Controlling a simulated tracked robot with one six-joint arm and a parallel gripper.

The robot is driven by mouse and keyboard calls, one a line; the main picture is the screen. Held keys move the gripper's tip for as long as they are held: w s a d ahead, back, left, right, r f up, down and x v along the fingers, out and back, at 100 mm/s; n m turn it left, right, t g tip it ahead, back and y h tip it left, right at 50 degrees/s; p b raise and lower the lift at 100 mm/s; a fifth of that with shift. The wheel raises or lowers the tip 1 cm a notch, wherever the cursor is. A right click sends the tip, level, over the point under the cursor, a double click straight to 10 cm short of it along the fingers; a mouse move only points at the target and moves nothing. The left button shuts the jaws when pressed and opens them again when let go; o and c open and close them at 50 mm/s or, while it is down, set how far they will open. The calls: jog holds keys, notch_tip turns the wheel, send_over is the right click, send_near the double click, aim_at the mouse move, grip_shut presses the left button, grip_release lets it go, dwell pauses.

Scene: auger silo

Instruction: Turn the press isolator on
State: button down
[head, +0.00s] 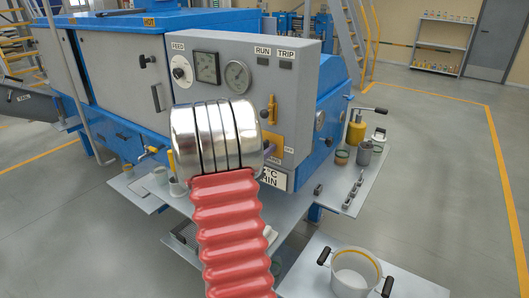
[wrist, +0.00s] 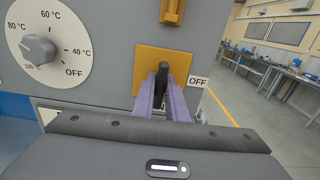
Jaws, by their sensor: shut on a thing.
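The press isolator appears to be the black handle (wrist: 162,72) on a square yellow plate (wrist: 145,64) in the wrist view. The handle points away from the panel and looks upright in this view. An OFF label (wrist: 198,82) is just right of the plate. My gripper (wrist: 163,92) has its two purple fingers shut on the handle, one on each side. In the head view part of the yellow plate (head: 277,142) shows low on the grey panel. My arm hides the handle's grip there.
A white temperature dial (wrist: 38,46) is left of the isolator. A yellow lever (head: 271,109) is just above it. Gauges (head: 237,75) and RUN and TRIP lamps are higher on the panel. Shelves below hold a white pot (head: 353,279) and a yellow oil can (head: 356,133).

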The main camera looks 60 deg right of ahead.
jog(key=c, duration=1.9)
grip_release()
jog(key=shift+w+r, duration=0.15)
jog(key=shift+w, duration=0.1)
jog(key=shift+o, duration=0.4)
jog(key=shift+s, duration=0.1)
jog(key=w+a, duration=0.2)
jog(key=a, duration=1.1)
jog(key=shift+a, duration=0.35)
jog(key=shift+w, duration=0.1)
